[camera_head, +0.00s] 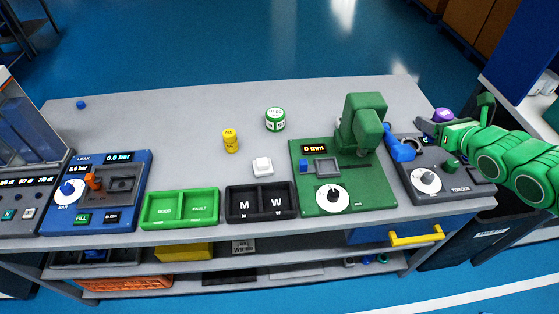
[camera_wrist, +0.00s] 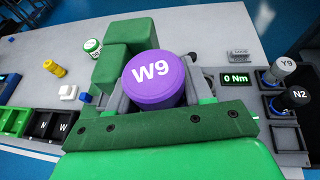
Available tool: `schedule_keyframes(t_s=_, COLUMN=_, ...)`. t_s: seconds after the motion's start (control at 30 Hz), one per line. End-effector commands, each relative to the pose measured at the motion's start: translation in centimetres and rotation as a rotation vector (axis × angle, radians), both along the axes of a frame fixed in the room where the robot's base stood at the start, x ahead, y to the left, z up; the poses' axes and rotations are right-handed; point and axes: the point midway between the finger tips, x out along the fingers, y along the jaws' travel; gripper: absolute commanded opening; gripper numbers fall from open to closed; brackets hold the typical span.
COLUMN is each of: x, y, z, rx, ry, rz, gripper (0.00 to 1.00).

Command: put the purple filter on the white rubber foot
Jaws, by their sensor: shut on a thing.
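The purple filter (camera_wrist: 155,80), a round piece marked W9, is held between the fingers of my gripper (camera_wrist: 153,92). In the head view my gripper (camera_head: 436,124) is at the right end of the bench, with only the purple top of the filter (camera_head: 443,115) showing. A small white block (camera_head: 262,165), which looks like the white rubber foot, sits on the bench behind the black tray. It also shows at the left of the wrist view (camera_wrist: 69,92). My gripper is well to its right. The filter's underside is hidden.
The tall green press (camera_head: 362,125) stands between my gripper and the white block, with the torque station (camera_head: 440,185) at right. A yellow cylinder (camera_head: 230,140) and a green-white jar (camera_head: 275,119) stand behind the block. The black tray (camera_head: 261,215) is in front. The back of the bench is mostly clear.

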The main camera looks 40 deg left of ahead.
Motion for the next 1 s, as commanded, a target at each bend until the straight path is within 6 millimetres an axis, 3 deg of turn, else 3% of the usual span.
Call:
schedule_keyframes(t_s=0.23, x=-1.4, y=2.9, z=0.1, rx=-0.001, ry=-0.001, rz=0.061, gripper=0.18)
schedule_keyframes(t_s=0.43, x=-4.4, y=7.8, z=0.1, rx=-0.005, ry=0.0, rz=0.167, gripper=0.18)
schedule_keyframes(t_s=0.7, x=-11.0, y=15.9, z=0.1, rx=-0.003, ry=-0.001, rz=0.369, gripper=0.18)
schedule_keyframes(t_s=1.0, x=-19.7, y=22.8, z=-0.3, rx=-0.002, ry=-0.001, rz=0.592, gripper=0.18)
